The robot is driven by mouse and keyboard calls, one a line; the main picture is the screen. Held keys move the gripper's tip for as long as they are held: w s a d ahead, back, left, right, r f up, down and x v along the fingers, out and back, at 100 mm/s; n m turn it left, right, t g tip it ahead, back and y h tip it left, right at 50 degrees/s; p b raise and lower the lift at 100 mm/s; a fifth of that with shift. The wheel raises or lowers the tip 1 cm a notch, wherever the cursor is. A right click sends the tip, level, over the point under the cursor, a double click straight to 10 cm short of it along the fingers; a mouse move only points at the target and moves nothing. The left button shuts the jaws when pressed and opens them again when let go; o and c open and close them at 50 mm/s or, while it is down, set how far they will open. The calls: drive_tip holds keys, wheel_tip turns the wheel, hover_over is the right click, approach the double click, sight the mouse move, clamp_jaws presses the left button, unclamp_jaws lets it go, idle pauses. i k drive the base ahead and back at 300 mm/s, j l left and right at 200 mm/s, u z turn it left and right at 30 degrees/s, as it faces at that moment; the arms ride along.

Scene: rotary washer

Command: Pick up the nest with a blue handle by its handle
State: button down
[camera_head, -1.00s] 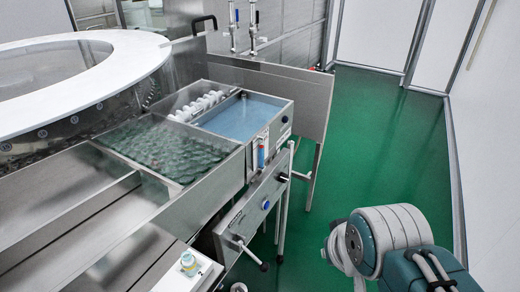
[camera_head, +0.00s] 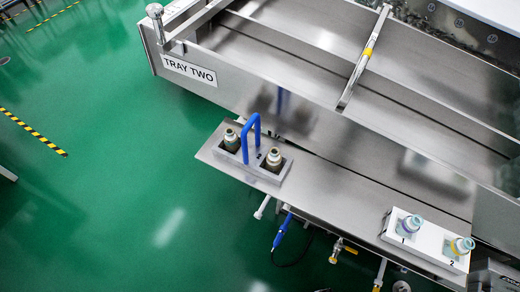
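The nest with a blue handle (camera_head: 266,174) sits near the left end of a steel shelf. It is a small grey holder carrying two bottles with pale caps, one on each side of the handle. Its blue handle (camera_head: 251,133) stands upright between them as an inverted U. Nothing touches the handle. My gripper is not in view.
The steel shelf (camera_head: 325,195) runs below the trough labelled TRAY TWO (camera_head: 188,70). A white holder (camera_head: 392,229) marked 1 and 2 carries two bottles at the right. Valves and a blue-handled tool (camera_head: 281,235) hang below the shelf edge.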

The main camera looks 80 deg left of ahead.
sight(251, 155)
drive_tip(key=u, duration=2.9)
drive_tip(key=i+j+z, duration=0.1)
drive_tip(key=j+z, duration=0.55)
drive_tip(key=j, duration=0.3)
drive_tip(key=i, duration=0.05)
